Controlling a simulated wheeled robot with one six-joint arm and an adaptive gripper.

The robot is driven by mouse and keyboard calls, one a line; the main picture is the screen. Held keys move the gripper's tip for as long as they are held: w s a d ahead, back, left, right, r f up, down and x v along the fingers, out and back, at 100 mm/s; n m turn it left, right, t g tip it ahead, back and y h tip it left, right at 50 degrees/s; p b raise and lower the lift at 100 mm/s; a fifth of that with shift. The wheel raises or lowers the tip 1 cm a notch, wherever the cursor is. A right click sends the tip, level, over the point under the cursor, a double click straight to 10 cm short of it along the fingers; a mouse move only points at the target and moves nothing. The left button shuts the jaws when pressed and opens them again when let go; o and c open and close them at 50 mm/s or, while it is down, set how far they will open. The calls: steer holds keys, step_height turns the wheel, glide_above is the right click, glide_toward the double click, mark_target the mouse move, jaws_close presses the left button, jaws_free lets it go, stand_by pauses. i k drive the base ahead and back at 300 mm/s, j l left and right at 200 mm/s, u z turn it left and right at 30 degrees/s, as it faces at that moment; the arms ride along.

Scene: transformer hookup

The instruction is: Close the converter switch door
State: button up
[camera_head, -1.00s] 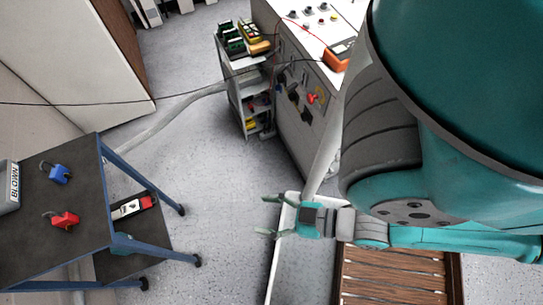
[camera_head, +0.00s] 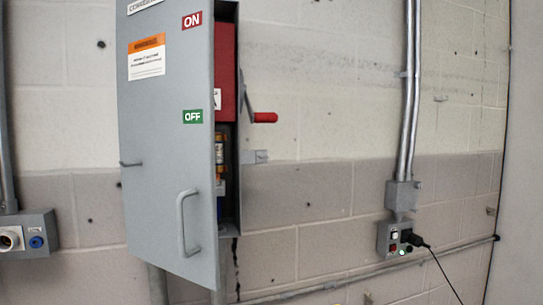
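The converter switch door (camera_head: 165,120) is a grey metal panel at the left of the head view. It stands partly open, with a gap along its right side. It carries a red ON label, a green OFF label and a grey pull handle (camera_head: 186,223) low down. Through the gap, the switch box (camera_head: 227,100) shows a red part and a fuse-like cylinder. A lever with a red grip (camera_head: 264,117) sticks out on the box's right side, grip end pointing right. My gripper is not in the current view.
A small grey socket box (camera_head: 395,238) with a black plug and cord is on the wall at right, below vertical conduits (camera_head: 409,90). Another box (camera_head: 28,232) with a blue socket is at far left.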

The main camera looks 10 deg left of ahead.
mark_target(165, 55)
steer(key=j+u, duration=0.1)
steer(key=u, duration=0.8)
